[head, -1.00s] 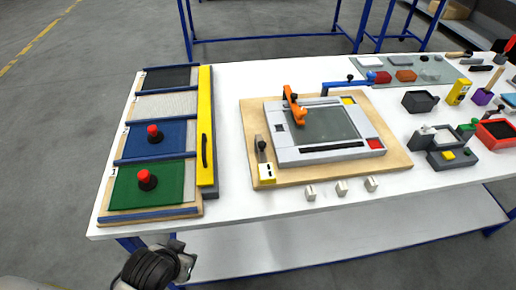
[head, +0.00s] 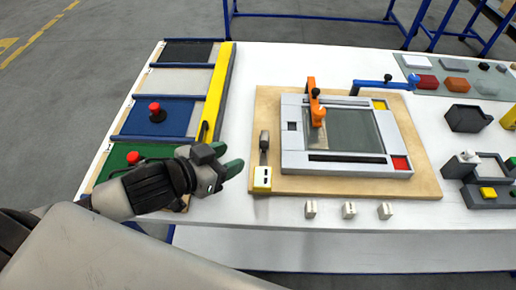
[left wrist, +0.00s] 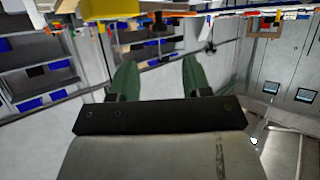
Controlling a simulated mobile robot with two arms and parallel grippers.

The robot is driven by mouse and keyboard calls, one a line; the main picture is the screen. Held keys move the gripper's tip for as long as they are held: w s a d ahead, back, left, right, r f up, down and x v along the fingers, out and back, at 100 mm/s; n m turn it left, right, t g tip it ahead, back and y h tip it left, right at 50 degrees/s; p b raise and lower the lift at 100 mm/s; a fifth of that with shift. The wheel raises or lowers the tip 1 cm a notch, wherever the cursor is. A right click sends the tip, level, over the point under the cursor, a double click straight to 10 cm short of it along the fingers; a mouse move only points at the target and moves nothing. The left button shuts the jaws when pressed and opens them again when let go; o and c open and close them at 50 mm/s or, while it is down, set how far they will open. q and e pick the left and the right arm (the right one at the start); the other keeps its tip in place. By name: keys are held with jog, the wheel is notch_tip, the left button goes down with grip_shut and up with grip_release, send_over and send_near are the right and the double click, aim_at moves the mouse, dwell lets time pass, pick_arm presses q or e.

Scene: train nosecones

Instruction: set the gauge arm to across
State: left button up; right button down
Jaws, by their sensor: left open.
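A grey framed panel (head: 293,165) with a dark window lies on a wooden board (head: 425,180) in the middle of the bench. An orange arm (head: 316,105) with a black knob runs from the panel's back edge toward the window. A blue arm (head: 378,86) lies along the back right, its right end at a blue post. I cannot tell which of these is the gauge arm. My left gripper (head: 228,160) is open and empty, left of the board near the yellow bar. Its green fingers stand apart in the left wrist view (left wrist: 160,78). My right gripper is out of view.
A small lever with a yellow-white block (head: 262,178) stands at the board's left edge. Several white cubes (head: 349,210) lie along the front. The yellow bar (head: 216,90) and red-knobbed panels (head: 155,112) are at left.

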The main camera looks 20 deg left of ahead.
aim_at(261, 145)
pick_arm(q)
jog(key=b+x, duration=0.3)
jog(key=x, duration=0.1)
jog(key=shift+w+d+f, duration=0.2)
jog(key=shift+f, duration=0.05)
jog(key=shift+w+d+f+p, duration=0.1)
jog(key=shift+w+d+p, duration=0.15)
jog(key=shift+w, duration=0.25)
jog(key=shift+w+d+f+p, duration=0.1)
jog(key=shift+w+d+p, duration=0.15)
jog(key=shift+w, duration=0.3)
jog(key=shift+x, duration=1)
jog(key=shift+w+d+f, duration=0.1)
jog(key=shift+w+d, duration=0.05)
jog(key=shift+w, duration=0.05)
jog(key=c, duration=0.5)
grip_shut()
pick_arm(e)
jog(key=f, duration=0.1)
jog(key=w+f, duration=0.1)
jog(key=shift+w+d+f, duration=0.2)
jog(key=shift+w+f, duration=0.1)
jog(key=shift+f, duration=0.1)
